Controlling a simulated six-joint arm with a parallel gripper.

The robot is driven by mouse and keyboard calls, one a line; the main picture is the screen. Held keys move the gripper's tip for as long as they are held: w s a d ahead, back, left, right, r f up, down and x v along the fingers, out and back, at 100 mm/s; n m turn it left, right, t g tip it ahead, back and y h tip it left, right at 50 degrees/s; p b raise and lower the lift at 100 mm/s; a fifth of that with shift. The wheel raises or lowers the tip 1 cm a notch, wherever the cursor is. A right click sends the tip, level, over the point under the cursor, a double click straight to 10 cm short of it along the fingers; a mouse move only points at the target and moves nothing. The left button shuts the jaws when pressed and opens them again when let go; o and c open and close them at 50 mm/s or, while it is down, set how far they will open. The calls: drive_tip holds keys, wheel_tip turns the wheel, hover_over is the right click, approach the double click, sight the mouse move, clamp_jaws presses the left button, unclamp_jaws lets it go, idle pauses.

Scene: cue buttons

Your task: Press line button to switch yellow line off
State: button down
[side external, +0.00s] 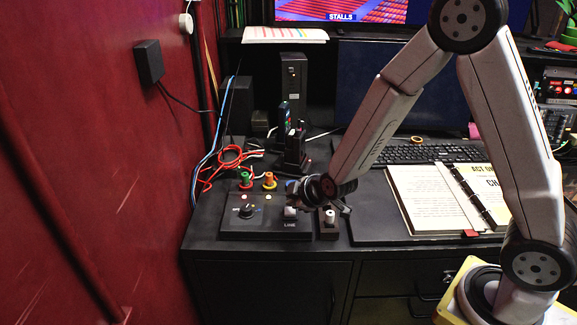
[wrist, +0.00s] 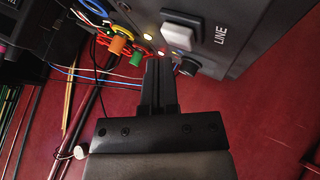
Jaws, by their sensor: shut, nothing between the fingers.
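The black control box (side external: 265,230) sits at the left front of the desk; part of it shows at the top of the wrist view (wrist: 262,18). Its pale square line button (side external: 290,212) is beside the word LINE and also shows in the wrist view (wrist: 177,36). A small pale yellow light (wrist: 148,37) and a red light (wrist: 162,53) show near the button. My gripper (side external: 297,187) is over the back right of the box. In the wrist view its fingers (wrist: 158,62) are together and empty, their tips apart from the button in the picture. Actual contact cannot be told.
Green (side external: 246,179) and orange (side external: 269,180) plugs with red cables stand behind the box. A small block with a white top (side external: 329,220) is right of it. An open binder (side external: 440,198) and keyboard (side external: 430,153) lie further right. A red wall (side external: 90,180) borders the left.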

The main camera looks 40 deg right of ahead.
sight(293, 211)
drive_tip(key=shift+f, duration=0.9)
idle(1.3)
drive_tip(key=shift+r, duration=0.9)
drive_tip(key=shift+r, duration=0.15)
drive_tip(key=shift+r, duration=2.35)
drive_tip(key=shift+s+m, duration=0.3)
drive_tip(key=shift+s, duration=0.2)
drive_tip(key=s+d+m+g, duration=0.2)
drive_tip(key=s+m+g, duration=0.4)
drive_tip(key=s, duration=0.9)
drive_tip(key=shift+s+f+m+g, duration=0.3)
drive_tip(key=shift+s+f+m, duration=0.1)
drive_tip(key=shift+m, duration=0.5)
